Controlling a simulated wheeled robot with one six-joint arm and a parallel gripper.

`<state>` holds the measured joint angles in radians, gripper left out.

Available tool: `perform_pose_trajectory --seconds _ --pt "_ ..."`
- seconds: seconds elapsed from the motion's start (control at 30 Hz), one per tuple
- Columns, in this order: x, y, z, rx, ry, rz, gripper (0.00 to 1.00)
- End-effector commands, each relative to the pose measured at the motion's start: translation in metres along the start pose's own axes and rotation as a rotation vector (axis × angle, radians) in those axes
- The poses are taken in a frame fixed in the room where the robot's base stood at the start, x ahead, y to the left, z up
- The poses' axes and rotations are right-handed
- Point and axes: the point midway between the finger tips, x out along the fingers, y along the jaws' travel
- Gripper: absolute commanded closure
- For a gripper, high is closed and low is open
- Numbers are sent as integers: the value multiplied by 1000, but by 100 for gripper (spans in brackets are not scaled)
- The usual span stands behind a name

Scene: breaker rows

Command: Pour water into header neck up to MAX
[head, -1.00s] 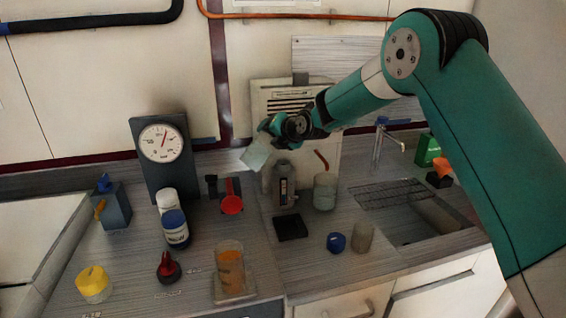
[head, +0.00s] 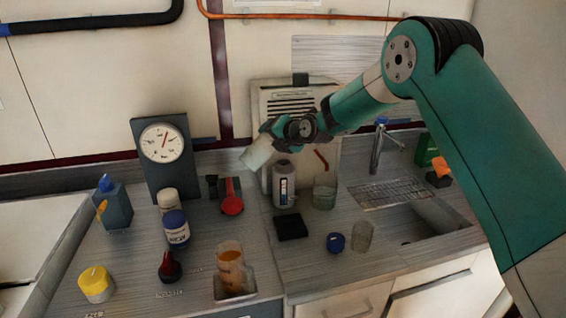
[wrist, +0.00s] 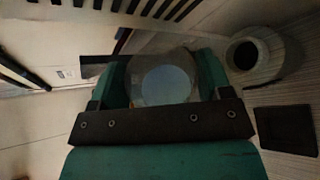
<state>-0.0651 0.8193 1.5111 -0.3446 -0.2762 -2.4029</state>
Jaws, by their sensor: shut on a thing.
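My gripper (head: 276,136) is shut on a pale translucent beaker (head: 258,153) and holds it tilted, above and left of the header. In the wrist view the beaker (wrist: 165,80) sits between my green fingers, with a pale blue round area inside; I cannot tell how much water it holds. The header (head: 284,190) is a grey upright vessel with a pale level strip on its front. Its open round neck (wrist: 247,53) shows in the wrist view, apart from the beaker and to its right. The MAX mark and the level are too small to read.
A glass jar (head: 324,197) stands close right of the header, and a black square pad (head: 291,227) lies in front. A red-handled valve (head: 231,204) and a gauge stand (head: 163,150) are to the left. The sink (head: 430,218) is at right.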

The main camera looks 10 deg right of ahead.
Motion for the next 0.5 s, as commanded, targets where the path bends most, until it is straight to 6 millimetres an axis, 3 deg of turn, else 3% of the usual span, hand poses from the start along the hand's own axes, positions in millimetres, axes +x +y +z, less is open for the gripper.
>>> perform_pose_trajectory --seconds 0.5 --pt "2 -4 -1 49 12 22 76"
